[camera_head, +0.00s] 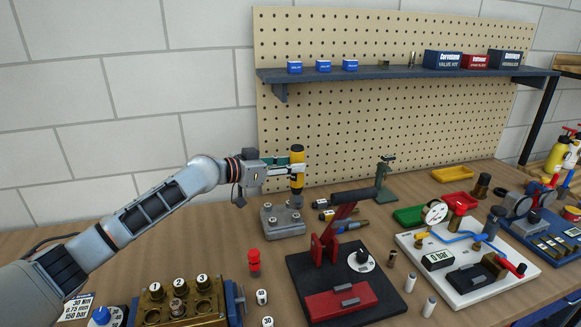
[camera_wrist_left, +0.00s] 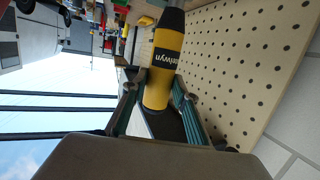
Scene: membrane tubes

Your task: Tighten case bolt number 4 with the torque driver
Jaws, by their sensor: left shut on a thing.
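The torque driver (camera_head: 297,158), yellow and black, stands upright in my left gripper (camera_head: 294,169), which is shut around its body. In the left wrist view the driver (camera_wrist_left: 167,55) lies between the two green fingers of the gripper (camera_wrist_left: 160,90). Its lower end is at the grey block (camera_head: 283,222) with several raised round parts; I cannot tell whether it is seated there or just above. The brass case (camera_head: 180,309) at the bottom left shows marks 1, 2 and 3 on top; no mark 4 is visible. My right gripper is not in view.
A red lever press (camera_head: 330,245) on a black base stands right of the grey block. A red peg (camera_head: 254,262) and small numbered cylinders (camera_head: 262,297) stand near the case. A white board (camera_head: 470,262) lies further right. A pegboard (camera_head: 380,110) with a shelf (camera_head: 400,73) rises behind.

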